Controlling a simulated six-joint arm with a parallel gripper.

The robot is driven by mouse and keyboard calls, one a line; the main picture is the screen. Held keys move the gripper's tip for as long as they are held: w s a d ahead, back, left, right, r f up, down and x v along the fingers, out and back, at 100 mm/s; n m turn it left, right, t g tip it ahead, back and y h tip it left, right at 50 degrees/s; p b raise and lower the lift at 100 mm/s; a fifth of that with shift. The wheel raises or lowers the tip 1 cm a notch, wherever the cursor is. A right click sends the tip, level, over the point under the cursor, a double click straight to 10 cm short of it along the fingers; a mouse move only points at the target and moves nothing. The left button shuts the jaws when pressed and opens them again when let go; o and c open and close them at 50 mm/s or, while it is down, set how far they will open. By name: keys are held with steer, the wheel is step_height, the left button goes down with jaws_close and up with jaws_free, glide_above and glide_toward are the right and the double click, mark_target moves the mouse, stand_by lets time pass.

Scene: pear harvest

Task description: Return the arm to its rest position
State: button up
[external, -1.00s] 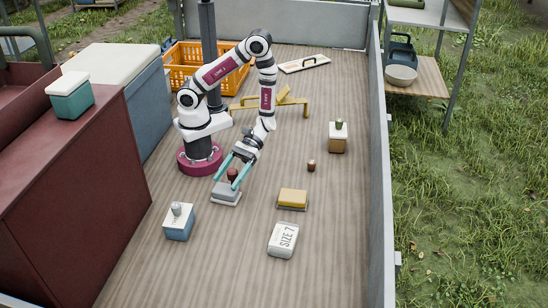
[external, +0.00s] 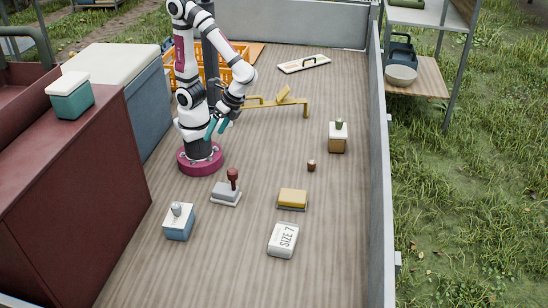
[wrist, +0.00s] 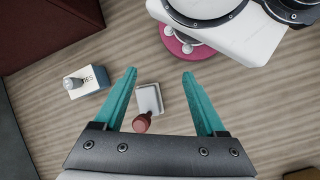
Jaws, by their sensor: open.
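My gripper (external: 217,128) has teal fingers and is open and empty. In the external view it is folded back close to my arm's magenta base, raised above the wooden deck. In the wrist view my gripper (wrist: 160,85) shows its two fingers spread wide with nothing held between them.
A blue-white box with a grey knob (external: 179,222), a yellow block (external: 292,198), a white "SIZE 7" block (external: 283,240), a small brown piece (external: 311,165) and a tan box (external: 338,143) stand on the deck. An orange crate (external: 239,72) is behind my arm. A metal wall (external: 377,180) borders the right.

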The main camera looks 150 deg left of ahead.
steer(key=r+m+t+y, duration=0.1)
steer(key=m+y, duration=0.1)
steer(key=m, duration=0.1)
steer(key=a+r+m+t+y, duration=0.1)
steer(key=m+y, duration=0.1)
steer(key=m, duration=0.1)
steer(key=s+r+m+t+y, duration=0.1)
steer(key=m, duration=0.2)
steer(key=shift+a+m+y, duration=0.4)
